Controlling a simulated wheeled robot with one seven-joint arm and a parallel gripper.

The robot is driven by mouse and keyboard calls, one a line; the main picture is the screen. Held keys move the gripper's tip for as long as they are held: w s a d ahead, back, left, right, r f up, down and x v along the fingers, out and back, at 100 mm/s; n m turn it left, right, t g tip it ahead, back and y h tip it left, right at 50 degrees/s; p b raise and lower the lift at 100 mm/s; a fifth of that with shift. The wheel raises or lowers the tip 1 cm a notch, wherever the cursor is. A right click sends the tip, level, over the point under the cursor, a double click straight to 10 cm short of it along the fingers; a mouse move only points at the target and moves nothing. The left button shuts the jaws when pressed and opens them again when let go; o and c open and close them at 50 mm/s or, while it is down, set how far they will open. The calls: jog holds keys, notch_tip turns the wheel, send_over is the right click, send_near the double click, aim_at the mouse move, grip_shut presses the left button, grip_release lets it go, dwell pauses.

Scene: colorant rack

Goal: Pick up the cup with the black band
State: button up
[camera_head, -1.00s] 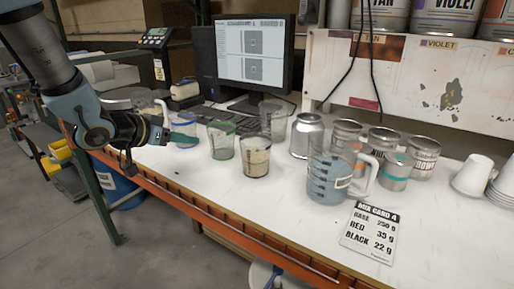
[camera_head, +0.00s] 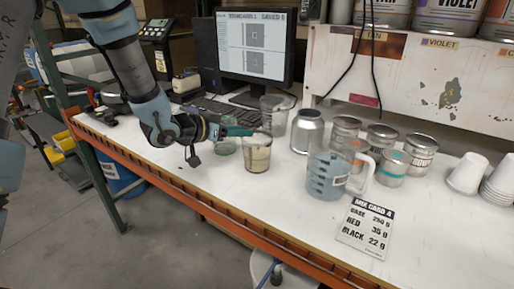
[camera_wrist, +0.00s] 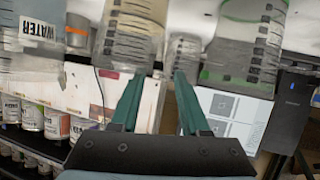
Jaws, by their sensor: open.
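The cup with the black band (camera_head: 257,158) is a clear cup with tan contents, upright on the white bench; its dark band is near the base. My gripper (camera_head: 246,131) reaches in from the left with its teal fingers at the cup's upper part. In the wrist view, my gripper (camera_wrist: 156,78) is open, and a clear marked cup (camera_wrist: 132,35), apparently this one, is ahead of the left finger. I cannot tell whether a finger touches it. The green-banded cup (camera_head: 225,146) is just left, partly behind my gripper; it also shows in the wrist view (camera_wrist: 242,45).
A jug of blue-grey liquid (camera_head: 326,174) stands to the right. A clear beaker (camera_head: 276,112) and an open silver can (camera_head: 307,131) are behind. Several smaller cans, white cups (camera_head: 468,172) and a mix card (camera_head: 366,227) are further right. The bench front is clear.

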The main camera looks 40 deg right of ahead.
jog(key=shift+d+f, duration=0.3)
jog(key=shift+d, duration=0.3)
jog(key=shift+c, duration=0.3)
grip_shut()
jog(key=shift+a+f, duration=0.1)
dwell(0.6)
